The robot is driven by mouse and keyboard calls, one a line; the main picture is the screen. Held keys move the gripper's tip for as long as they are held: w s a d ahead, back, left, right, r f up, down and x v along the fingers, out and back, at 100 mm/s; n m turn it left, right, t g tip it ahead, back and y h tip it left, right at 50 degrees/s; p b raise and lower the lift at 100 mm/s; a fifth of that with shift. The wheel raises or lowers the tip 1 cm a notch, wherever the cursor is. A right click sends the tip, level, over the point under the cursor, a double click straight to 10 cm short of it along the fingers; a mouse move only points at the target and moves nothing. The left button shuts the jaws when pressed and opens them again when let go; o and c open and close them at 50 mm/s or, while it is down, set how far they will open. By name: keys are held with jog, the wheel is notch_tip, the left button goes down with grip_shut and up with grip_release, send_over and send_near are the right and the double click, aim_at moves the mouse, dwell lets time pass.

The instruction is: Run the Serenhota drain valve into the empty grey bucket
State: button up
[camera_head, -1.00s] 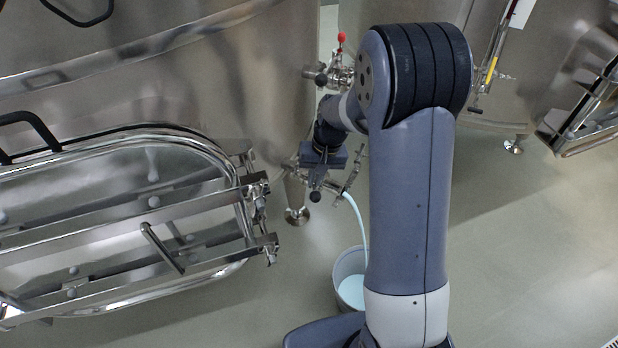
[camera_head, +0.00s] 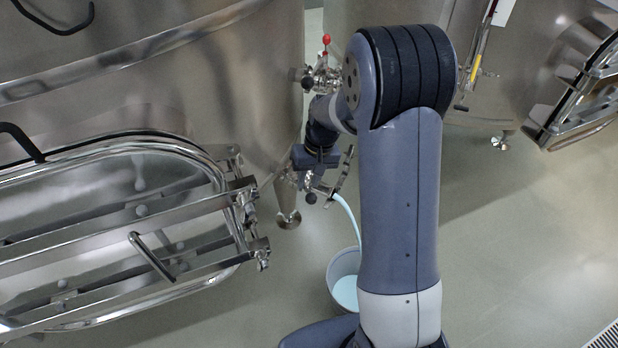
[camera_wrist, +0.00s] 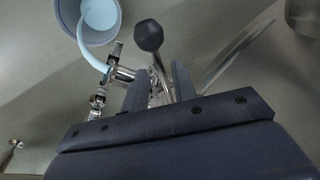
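The drain valve (camera_head: 327,188) sits low on the large steel vat, and a pale blue stream (camera_head: 347,213) runs from its outlet. The stream falls into the grey bucket (camera_head: 344,262) on the floor, where pale blue liquid shows inside. The bucket (camera_wrist: 68,18) is also at the top left of the wrist view. My gripper (camera_wrist: 160,84) is at the valve lever, which ends in a black knob (camera_wrist: 149,36). Its fingers stand apart on either side of the lever, with a visible gap on the left. My arm hides part of the bucket's right side.
A second valve with a red knob (camera_head: 326,40) is higher on the vat, close to my arm. An open oval hatch door (camera_head: 130,240) sticks out at the left. Another vat (camera_head: 520,80) stands at the right.

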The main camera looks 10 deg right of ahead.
jog(key=shift+o, duration=0.3)
notch_tip(320, 180, up, 11)
jog(key=d, duration=0.2)
jog(key=shift+f+p, duration=0.15)
jog(key=shift+p, duration=0.15)
dwell(6.7)
